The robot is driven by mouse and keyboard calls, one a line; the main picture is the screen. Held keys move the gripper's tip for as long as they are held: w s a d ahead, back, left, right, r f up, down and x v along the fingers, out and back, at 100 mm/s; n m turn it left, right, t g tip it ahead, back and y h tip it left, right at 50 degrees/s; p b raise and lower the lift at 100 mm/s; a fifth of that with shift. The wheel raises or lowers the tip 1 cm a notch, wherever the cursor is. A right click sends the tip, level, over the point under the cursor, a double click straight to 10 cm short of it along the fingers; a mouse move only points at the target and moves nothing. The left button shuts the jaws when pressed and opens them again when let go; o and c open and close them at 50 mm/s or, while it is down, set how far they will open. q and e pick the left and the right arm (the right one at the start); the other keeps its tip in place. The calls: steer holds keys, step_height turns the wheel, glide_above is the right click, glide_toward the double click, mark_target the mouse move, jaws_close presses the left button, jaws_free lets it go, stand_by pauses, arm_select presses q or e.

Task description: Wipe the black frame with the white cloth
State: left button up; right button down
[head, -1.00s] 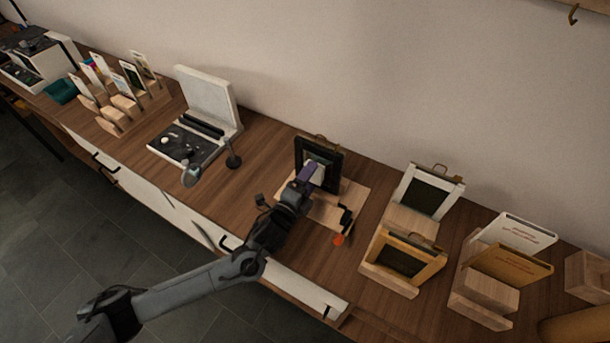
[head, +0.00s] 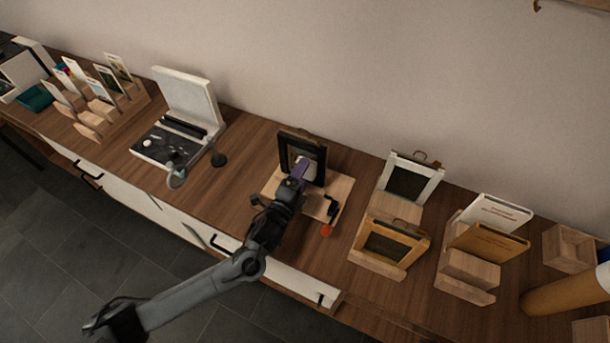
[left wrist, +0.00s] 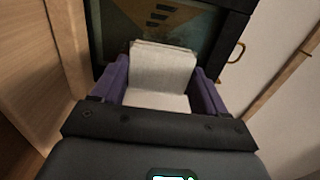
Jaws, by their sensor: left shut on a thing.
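The black frame (head: 318,150) stands upright on a light wooden stand (head: 338,186) on the counter, near the wall. It also shows in the left wrist view (left wrist: 236,36), with its dark picture face (left wrist: 112,25) ahead of the fingers. My left gripper (head: 301,168) is in front of the frame. In the left wrist view its purple fingers (left wrist: 160,88) are shut on the folded white cloth (left wrist: 160,68). The cloth is at the lower part of the frame's face; I cannot tell whether it touches. My right gripper is not in view.
A white frame (head: 432,167) and a wooden frame (head: 418,246) stand right of the black frame. Books (head: 487,243) on stands are further right. An open white case (head: 188,97) and a card rack (head: 117,112) are on the left. Counter between case and frame is mostly clear.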

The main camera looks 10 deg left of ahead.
mark_target(289, 157)
arm_select(q)
steer(key=shift+w+a+r+p, duration=0.1)
steer(key=shift+w+a+p, duration=0.1)
steer(key=shift+a, duration=0.75)
steer(key=shift+w+a+f+p, duration=0.1)
steer(key=shift+w+a+p, duration=0.15)
steer(key=shift+a, duration=0.75)
steer(key=shift+w+a+r+p, duration=0.1)
steer(key=shift+w+a+p, duration=0.1)
steer(key=shift+a, duration=0.75)
steer(key=shift+r+p, duration=0.15)
steer(key=shift+p, duration=0.15)
steer(key=shift+s+d+p, duration=0.25)
steer(key=shift+d, duration=0.85)
steer(key=shift+s+d+p, duration=0.25)
steer(key=shift+d+p, duration=0.05)
steer(key=shift+d, duration=0.85)
steer(key=shift+s+d+p, duration=0.25)
steer(key=shift+d, duration=0.95)
steer(key=shift+a, duration=0.2)
steer(key=shift+w+a+p, duration=0.25)
steer(key=shift+a, duration=0.85)
steer(key=shift+w+a+p, duration=0.25)
steer(key=shift+w+a, duration=0.05)
steer(key=shift+a, duration=0.8)
steer(key=shift+w+a+p, duration=0.25)
steer(key=shift+a, duration=0.85)
